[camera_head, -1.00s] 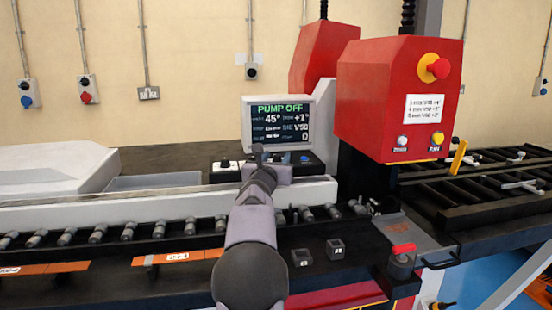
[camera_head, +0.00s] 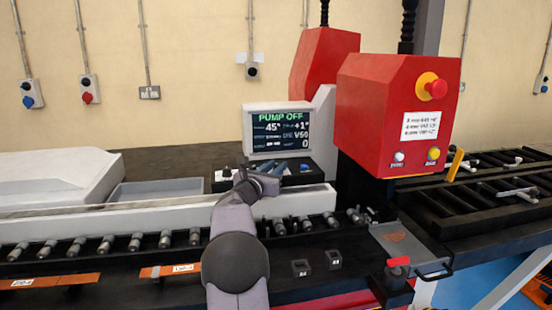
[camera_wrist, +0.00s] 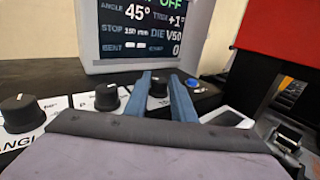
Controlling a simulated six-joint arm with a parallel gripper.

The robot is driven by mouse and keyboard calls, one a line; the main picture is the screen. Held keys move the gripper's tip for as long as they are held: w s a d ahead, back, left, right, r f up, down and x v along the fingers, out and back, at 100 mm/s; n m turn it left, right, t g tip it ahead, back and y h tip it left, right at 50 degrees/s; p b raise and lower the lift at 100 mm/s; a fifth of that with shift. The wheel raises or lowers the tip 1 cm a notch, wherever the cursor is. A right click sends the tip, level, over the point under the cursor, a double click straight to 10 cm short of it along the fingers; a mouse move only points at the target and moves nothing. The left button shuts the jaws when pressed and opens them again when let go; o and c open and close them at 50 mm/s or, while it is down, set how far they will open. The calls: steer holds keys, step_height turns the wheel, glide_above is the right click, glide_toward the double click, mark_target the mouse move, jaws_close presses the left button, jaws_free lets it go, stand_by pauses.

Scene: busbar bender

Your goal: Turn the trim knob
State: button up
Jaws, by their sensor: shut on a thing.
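In the wrist view a row of black knobs with white pointer marks stands on the panel below the display. My gripper (camera_wrist: 161,90) has its two blue fingers on either side of the rightmost knob (camera_wrist: 158,84), shut on it. This looks like the trim knob, but its label is hidden behind the fingers. The display (camera_wrist: 150,28) reads angle 45°, trim +1°, die V50; it also shows in the head view (camera_head: 282,130) with PUMP OFF. In the head view my gripper (camera_head: 264,168) reaches the control panel, and my wrist hides part of it.
Two other knobs, the angle knob (camera_wrist: 21,111) and a middle one (camera_wrist: 107,96), stand left of my fingers. A blue button (camera_wrist: 192,83) is close on the right. The red press head (camera_head: 395,105) with its emergency stop (camera_head: 434,88) rises to the right.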

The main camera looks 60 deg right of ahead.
steer(key=shift+r+g, duration=0.1)
steer(key=shift+g, duration=0.2)
steer(key=o, duration=1)
steer(key=shift+s+a+b, duration=0.25)
steer(key=shift+a+b, duration=0.35)
steer(key=shift+a, duration=1.25)
steer(key=shift+s+a+b, duration=0.2)
steer(key=shift+a+b, duration=0.35)
steer(key=shift+a, duration=1.3)
